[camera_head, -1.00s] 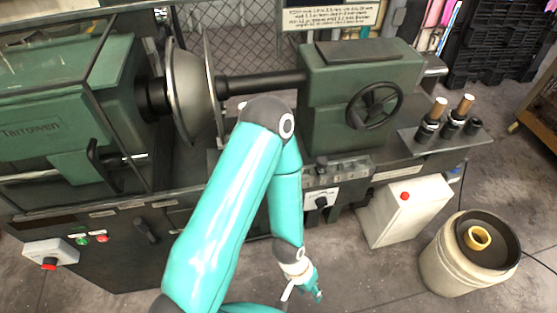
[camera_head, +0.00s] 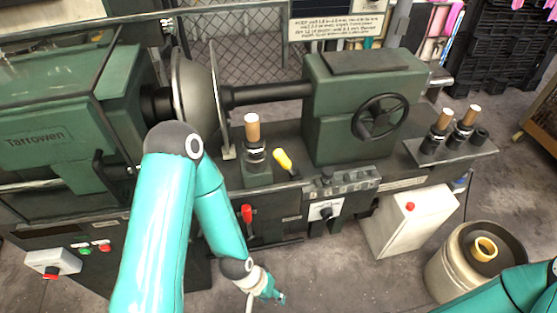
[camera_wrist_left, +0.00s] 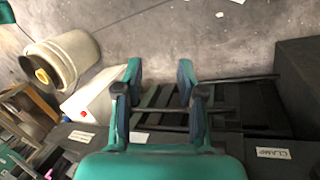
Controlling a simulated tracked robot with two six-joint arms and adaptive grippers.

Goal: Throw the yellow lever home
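The yellow lever (camera_head: 283,160) is a short yellow handle on the lathe bed, between the wooden-topped tool (camera_head: 252,130) and the green tailstock (camera_head: 355,100). It leans up and to the left. My left gripper (camera_head: 277,297) hangs low in front of the machine, below and apart from the lever. In the left wrist view, my left gripper (camera_wrist_left: 160,85) shows two spread fingers with nothing between them. I cannot make out the lever in that view. My right arm enters at the bottom right of the head view, with its gripper out of sight.
A red lever (camera_head: 246,213) is on the machine front, left of a white switch plate (camera_head: 324,211). The handwheel (camera_head: 380,117) juts from the tailstock. A pale cabinet (camera_head: 411,220) and a drum (camera_head: 474,262) stand on the floor at right.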

